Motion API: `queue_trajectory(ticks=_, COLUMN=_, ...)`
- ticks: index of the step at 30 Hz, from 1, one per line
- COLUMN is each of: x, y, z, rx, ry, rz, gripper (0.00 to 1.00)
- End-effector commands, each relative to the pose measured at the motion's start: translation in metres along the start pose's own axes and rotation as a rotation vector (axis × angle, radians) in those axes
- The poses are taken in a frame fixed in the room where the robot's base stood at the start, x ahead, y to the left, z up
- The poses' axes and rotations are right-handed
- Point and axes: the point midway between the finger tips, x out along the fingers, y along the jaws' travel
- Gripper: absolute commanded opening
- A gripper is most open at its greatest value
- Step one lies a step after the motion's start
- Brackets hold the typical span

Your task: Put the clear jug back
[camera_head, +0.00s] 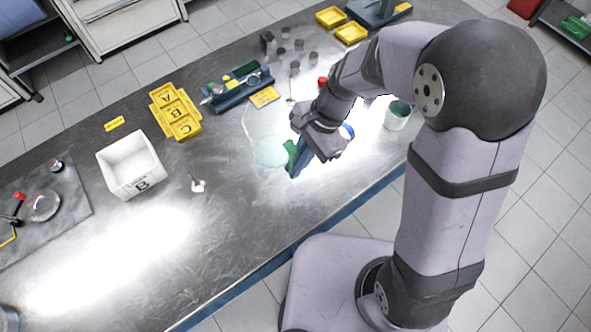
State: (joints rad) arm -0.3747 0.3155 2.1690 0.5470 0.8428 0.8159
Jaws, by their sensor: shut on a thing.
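The clear jug (269,152) is a pale, see-through round shape beside my gripper, over the steel bench. Its outline is faint against the bench glare, so I cannot tell its tilt or whether its base touches the bench. My gripper (294,165) points down over the bench's near half and is shut on the jug at its right side. A green part (290,154) shows at the fingers; it may be the jug's handle. The arm's wrist hides part of the grip.
A white bin marked B (130,166), a yellow A-B-C tray (176,112), a blue tool tray (237,90) and a small yellow tray (264,97) stand left. Several small grey cylinders (295,68) stand behind. A white cup with green inside (397,115) stands right. The front-left bench is mostly clear.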

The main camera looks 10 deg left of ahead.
Motion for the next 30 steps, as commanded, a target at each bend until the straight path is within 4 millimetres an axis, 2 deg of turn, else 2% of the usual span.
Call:
queue_trajectory(ticks=12, x=0.035, y=0.002, z=-0.015, rx=0.002, ry=-0.001, rz=0.002, gripper=0.00)
queue_trajectory(ticks=26, x=0.041, y=0.002, z=-0.018, rx=0.000, ry=0.001, rz=0.000, gripper=0.00)
queue_trajectory(ticks=29, x=0.040, y=0.002, z=-0.018, rx=0.001, ry=0.001, rz=0.001, gripper=0.24)
queue_trajectory(ticks=30, x=0.040, y=0.002, z=-0.018, rx=0.001, ry=0.001, rz=0.001, gripper=0.26)
